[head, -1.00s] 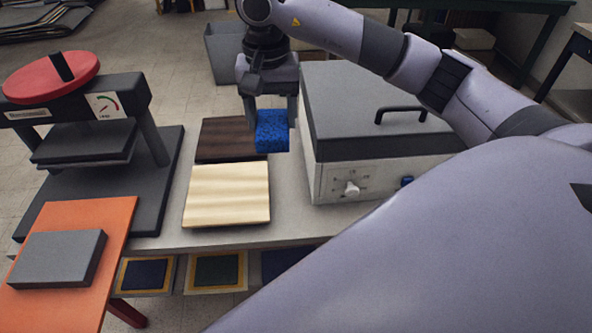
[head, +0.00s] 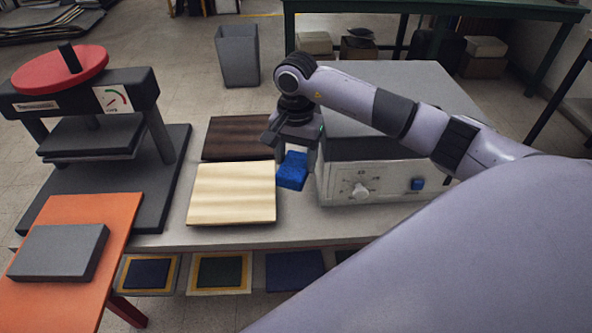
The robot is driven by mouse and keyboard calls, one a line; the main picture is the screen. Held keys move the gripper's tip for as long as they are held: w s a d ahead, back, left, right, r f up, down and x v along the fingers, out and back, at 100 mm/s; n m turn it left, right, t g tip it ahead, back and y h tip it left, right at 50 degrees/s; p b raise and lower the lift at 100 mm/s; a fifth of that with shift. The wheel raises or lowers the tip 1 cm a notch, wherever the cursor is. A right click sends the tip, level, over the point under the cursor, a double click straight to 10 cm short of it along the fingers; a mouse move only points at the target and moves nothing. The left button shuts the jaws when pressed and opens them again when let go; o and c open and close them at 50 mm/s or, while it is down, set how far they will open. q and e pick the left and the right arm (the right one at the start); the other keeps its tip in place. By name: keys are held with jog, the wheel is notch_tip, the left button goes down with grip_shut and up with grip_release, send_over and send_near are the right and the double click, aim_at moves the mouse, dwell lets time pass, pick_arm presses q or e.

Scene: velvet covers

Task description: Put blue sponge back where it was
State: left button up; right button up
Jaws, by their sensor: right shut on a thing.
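The blue sponge (head: 292,172) is between the fingers of my right gripper (head: 294,165), which is shut on it. A dark wooden board (head: 236,137) lies behind the pale one. My left gripper is not in view.
The grey-lidded box (head: 362,182) with a dial stands close right of the sponge. A press with a red wheel (head: 60,70) stands at left. A grey block (head: 58,252) lies on an orange board (head: 110,222). Framed squares sit below the table.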

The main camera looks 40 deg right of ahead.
aim_at(296, 172)
notch_tip(296, 172, down, 4)
jog(key=shift+f, duration=0.25)
jog(key=shift+f+b, duration=0.6)
jog(key=shift+f, duration=0.05)
jog(key=o, duration=0.7)
jog(key=shift+o, duration=0.2)
jog(key=shift+r, duration=0.1)
